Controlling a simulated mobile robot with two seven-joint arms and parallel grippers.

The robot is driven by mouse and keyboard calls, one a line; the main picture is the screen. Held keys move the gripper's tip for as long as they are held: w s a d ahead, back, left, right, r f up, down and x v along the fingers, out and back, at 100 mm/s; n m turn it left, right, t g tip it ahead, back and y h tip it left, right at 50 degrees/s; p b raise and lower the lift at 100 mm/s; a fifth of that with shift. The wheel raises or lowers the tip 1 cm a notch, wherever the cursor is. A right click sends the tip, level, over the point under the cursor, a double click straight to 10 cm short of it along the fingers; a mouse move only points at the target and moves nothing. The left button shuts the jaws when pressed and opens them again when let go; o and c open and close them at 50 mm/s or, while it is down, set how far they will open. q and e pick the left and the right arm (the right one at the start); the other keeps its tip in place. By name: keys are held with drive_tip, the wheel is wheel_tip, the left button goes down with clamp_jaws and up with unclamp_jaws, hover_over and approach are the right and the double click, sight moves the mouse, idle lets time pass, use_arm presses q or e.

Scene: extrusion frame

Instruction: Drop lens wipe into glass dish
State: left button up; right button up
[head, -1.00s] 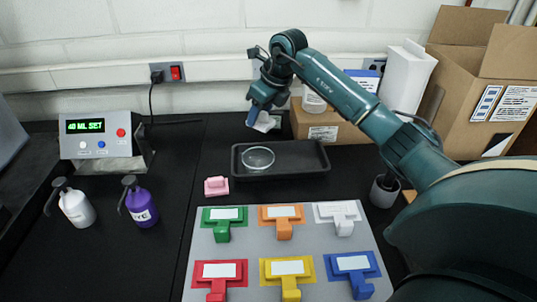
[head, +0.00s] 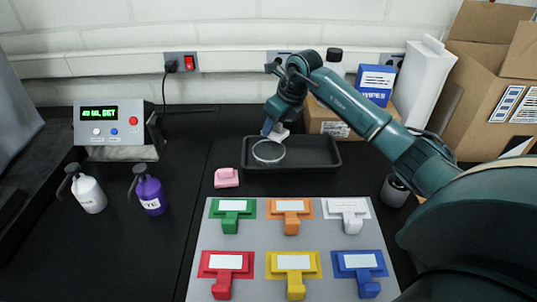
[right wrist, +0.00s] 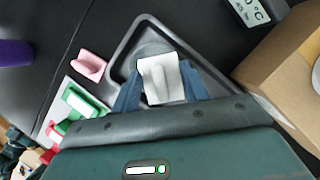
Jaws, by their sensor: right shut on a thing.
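My right gripper (head: 274,130) is shut on a white lens wipe (head: 280,134). It holds the wipe above the black tray, over the back edge of the glass dish. The wipe (right wrist: 162,78) shows between the two blue fingers in the right wrist view. The clear round glass dish (head: 268,151) sits in the left part of the black tray (head: 312,168). In the right wrist view the wipe covers part of the dish (right wrist: 147,50). My left gripper is not in view.
A pink block (head: 226,178) lies left of the tray. A grey board (head: 262,236) with several coloured holders is in front. A blue wipes box (head: 374,85) and a cardboard box (head: 490,75) stand behind at right. Two pump bottles and a display unit (head: 110,125) are at left.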

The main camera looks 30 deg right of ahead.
drive_tip(key=o, duration=1)
drive_tip(key=shift+o, duration=0.2)
drive_tip(key=b+v, duration=0.2)
drive_tip(key=v, duration=1.1)
drive_tip(key=shift+w+r, duration=0.1)
drive_tip(key=shift+r, duration=0.05)
